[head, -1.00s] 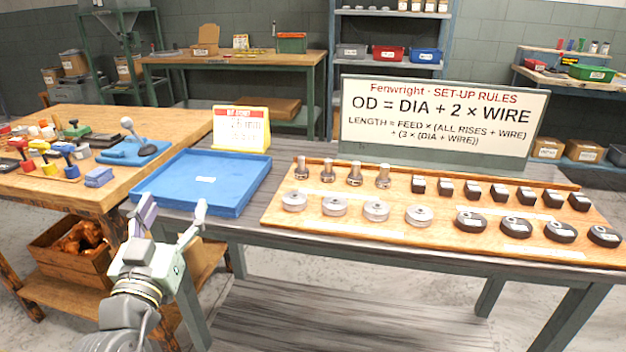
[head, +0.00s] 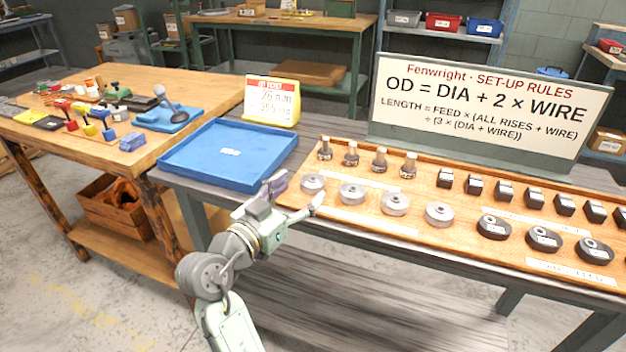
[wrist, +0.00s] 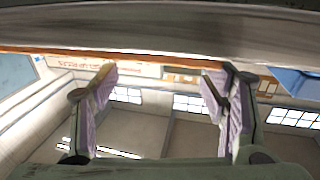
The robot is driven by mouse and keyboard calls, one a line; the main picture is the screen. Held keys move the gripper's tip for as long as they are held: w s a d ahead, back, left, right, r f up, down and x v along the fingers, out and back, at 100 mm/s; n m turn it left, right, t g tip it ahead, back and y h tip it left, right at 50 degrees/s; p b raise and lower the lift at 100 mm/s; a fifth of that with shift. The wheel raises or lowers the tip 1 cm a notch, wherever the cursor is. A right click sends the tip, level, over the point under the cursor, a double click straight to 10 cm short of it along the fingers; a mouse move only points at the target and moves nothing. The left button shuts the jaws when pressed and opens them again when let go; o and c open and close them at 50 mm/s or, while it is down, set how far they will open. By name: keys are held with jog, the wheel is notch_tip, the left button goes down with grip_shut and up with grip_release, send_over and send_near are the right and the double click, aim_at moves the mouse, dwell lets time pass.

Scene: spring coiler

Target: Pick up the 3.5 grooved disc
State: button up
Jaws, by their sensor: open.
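Several silver grooved discs stand in a row on the wooden board, among them a leftmost disc (head: 312,183), a second (head: 352,193), a third (head: 395,203) and a fourth (head: 439,214). I cannot read which one is 3.5. My gripper (head: 296,191) is open and empty, just left of the leftmost disc near the board's front left corner. In the wrist view its two fingers (wrist: 162,100) stand apart with nothing between them, and no disc shows there.
The wooden board (head: 350,217) also bears silver pegs (head: 380,160), black blocks (head: 504,191) and black discs (head: 543,239). A blue tray (head: 228,154) lies to the left. The rules sign (head: 487,105) stands behind the board, the job ticket (head: 272,101) behind the tray.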

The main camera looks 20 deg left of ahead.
aim_at(313, 179)
jog(key=p+x, duration=0.1)
jog(key=x, duration=0.4)
jog(key=shift+w+d, duration=0.1)
jog(key=shift+w, duration=0.15)
jog(key=shift+c, duration=0.3)
jog(key=c, duration=1.4)
